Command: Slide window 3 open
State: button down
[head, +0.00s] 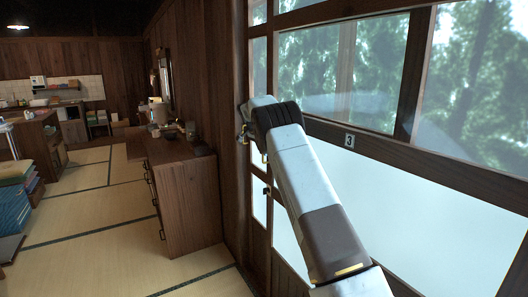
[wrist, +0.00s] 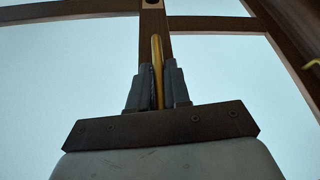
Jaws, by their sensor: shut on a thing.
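Window 3 is a wood-framed glass window on the right in the head view, with a small white "3" label (head: 349,141) on its middle rail. Its upper panes (head: 340,75) are clear and its lower pane (head: 420,215) is pale. My gripper (wrist: 158,80) is shut on a thin upright brass handle (wrist: 156,45), which stands in front of a dark wooden frame bar in the wrist view. In the head view my arm reaches along the window toward its left side, and its wrist hides the fingertips. I cannot tell whether the window has slid at all.
A wooden cabinet (head: 184,195) with objects on top stands left of the window wall. Stacked books or boxes (head: 15,205) are at the far left. Tatami floor (head: 95,240) between them is clear. Another brass piece (wrist: 312,64) shows at the wrist view's right edge.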

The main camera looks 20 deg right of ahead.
jog(key=c, duration=1.4)
grip_release()
jog(key=shift+a+f, duration=0.15)
jog(key=shift+a, duration=0.3)
jog(key=shift+o, duration=1)
jog(key=shift+d, duration=0.1)
jog(key=shift+o, duration=0.2)
jog(key=shift+d, duration=0.15)
jog(key=v, duration=1.3)
jog(key=shift+r, duration=0.35)
